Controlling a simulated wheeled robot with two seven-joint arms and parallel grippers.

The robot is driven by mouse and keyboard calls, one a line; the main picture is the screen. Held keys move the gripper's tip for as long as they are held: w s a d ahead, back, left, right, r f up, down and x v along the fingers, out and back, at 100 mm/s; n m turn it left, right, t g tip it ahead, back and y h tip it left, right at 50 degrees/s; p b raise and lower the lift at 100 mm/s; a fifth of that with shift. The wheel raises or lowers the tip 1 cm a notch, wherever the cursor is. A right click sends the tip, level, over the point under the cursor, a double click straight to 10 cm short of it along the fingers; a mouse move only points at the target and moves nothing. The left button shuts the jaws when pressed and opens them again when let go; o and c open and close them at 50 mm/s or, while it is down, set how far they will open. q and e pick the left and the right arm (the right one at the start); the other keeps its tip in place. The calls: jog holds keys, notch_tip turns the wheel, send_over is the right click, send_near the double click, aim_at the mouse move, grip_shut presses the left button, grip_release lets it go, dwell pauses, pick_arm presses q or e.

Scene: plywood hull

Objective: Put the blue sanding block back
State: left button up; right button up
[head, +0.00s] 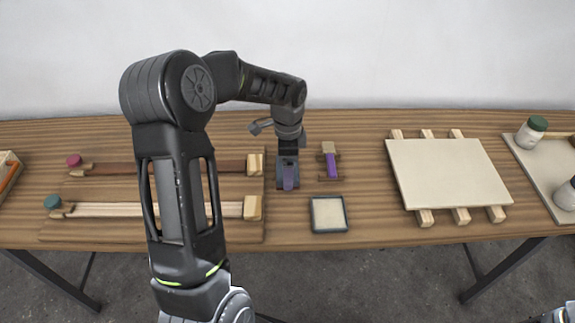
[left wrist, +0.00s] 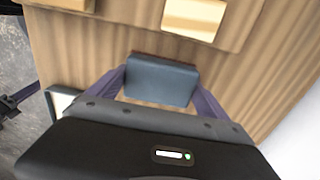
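The blue sanding block (left wrist: 162,80) is a blue-grey block low in front of my left gripper (left wrist: 160,92) in the left wrist view. The two purple fingers lie along its opposite sides and seem to touch it, so the gripper looks shut on it. In the head view my left gripper (head: 289,178) points down over the table, left of a small brown stand with a purple and tan piece (head: 331,163). The block is mostly hidden there behind the finger. I cannot tell whether it is clear of the surface.
A square dark-rimmed tray (head: 345,222) lies just in front of the stand. Left is a board with long strips and clamps (head: 254,207). Right is a pale panel on wooden bars (head: 447,173), then a tray with jars (head: 531,131). Bare table lies between the stand and panel.

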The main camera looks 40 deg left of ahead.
pick_arm(q)
jog(key=shift+o, duration=1.1)
jog(key=shift+r, duration=0.1)
notch_tip(320, 180, up, 12)
jog(key=shift+b, duration=0.4)
